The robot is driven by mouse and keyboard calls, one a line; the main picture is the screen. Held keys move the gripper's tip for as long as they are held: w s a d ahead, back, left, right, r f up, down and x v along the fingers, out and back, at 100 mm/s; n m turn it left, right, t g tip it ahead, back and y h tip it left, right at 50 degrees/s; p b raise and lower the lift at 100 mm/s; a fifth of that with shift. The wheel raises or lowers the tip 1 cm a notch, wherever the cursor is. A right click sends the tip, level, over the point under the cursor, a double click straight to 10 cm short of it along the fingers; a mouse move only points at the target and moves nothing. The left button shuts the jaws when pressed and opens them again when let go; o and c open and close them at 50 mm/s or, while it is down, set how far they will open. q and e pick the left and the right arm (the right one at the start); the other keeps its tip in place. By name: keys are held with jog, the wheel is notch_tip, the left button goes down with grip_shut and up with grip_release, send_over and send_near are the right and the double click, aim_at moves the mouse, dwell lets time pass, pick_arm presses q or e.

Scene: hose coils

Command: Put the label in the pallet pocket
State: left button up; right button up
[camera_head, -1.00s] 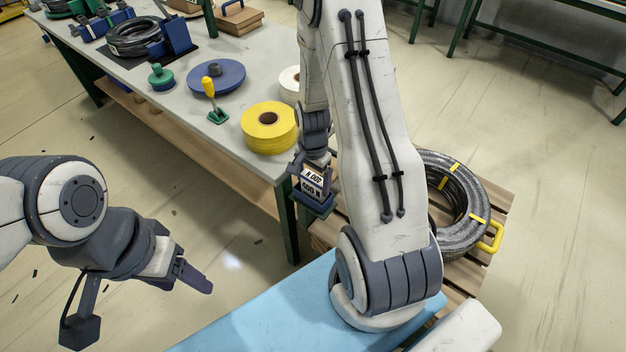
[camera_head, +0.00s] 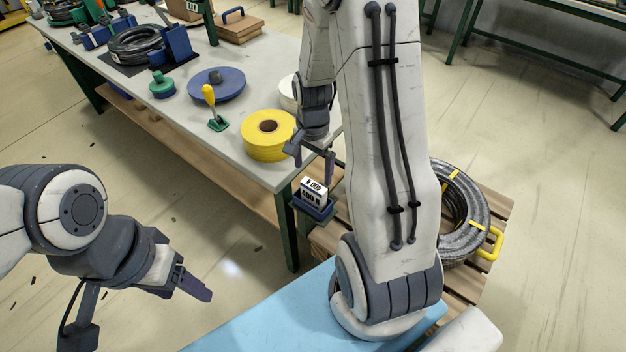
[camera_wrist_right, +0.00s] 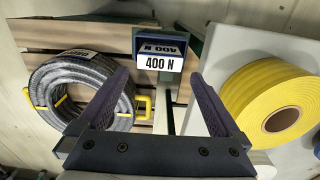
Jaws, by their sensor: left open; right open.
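The white label (camera_head: 313,190) with black print stands in the small dark blue pallet pocket (camera_head: 314,208) at the pallet's corner. In the right wrist view the label (camera_wrist_right: 160,62) reads "400 N" and sits in the blue pocket (camera_wrist_right: 140,32). My right gripper (camera_head: 312,160) is open and empty, above the label and apart from it. Its two spread fingers (camera_wrist_right: 158,98) also show in the right wrist view, with the label beyond them. My left gripper (camera_head: 196,285) is open and empty at the lower left, far from the label.
A hose coil (camera_head: 462,215) with yellow ties lies on the wooden pallet (camera_head: 490,225). The workbench (camera_head: 110,62) holds a yellow roll (camera_head: 266,150), a blue disc (camera_head: 217,86), and a yellow-handled tool (camera_head: 210,95). My right arm hides part of the pallet.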

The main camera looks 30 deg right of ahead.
jog(key=shift+r, duration=1.85)
jog(key=s+a+r+n, duration=0.1)
jog(key=a+r+n, duration=0.35)
jog(key=a, duration=0.45)
jog(key=s+a+r+n, duration=0.2)
jog(key=s+a+n, duration=0.5)
jog(key=s+n, duration=0.1)
jog(key=s+a+r+n+y, duration=0.1)
jog(key=s+a+r+n, duration=0.2)
jog(key=s+a+n, duration=0.5)
jog(key=shift+s+a+r+n, duration=0.15)
jog(key=shift+s+r+n, duration=0.2)
jog(key=shift+s+n, duration=0.3)
jog(key=shift+r+p, duration=0.55)
